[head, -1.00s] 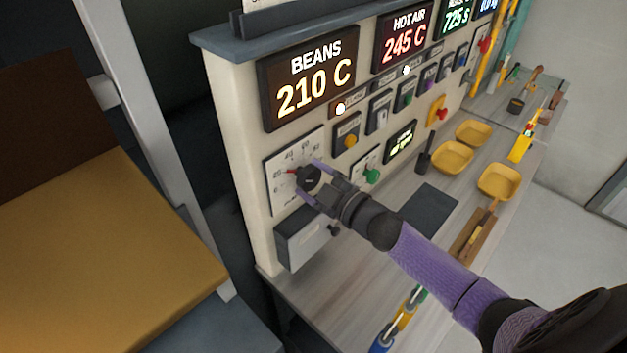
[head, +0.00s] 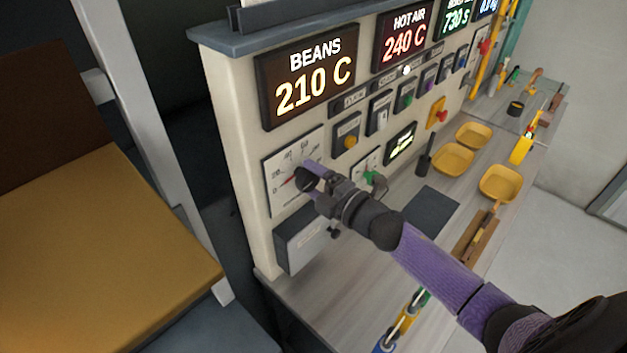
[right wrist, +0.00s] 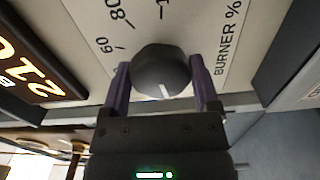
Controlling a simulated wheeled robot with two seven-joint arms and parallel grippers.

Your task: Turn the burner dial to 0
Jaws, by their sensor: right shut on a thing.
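The burner dial is a dark round knob (head: 305,180) on a white scale plate (head: 277,197) at the left of the panel. Its red pointer aims left and slightly down, toward the low end of the scale; the exact reading is too small to tell. In the right wrist view the knob (right wrist: 160,68) has a pale mark on its near edge, and "BURNER %" is printed beside it. My right gripper (head: 313,179) is shut on the knob, one finger on each side. My left gripper is not in view.
A grey box (head: 300,240) sits just below the scale plate. The displays show BEANS 210 C (head: 312,82) and HOT AIR 240 C (head: 405,38). Buttons and switches lie to the right of the dial. Yellow trays (head: 500,183) and tools stand on the counter (head: 345,290).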

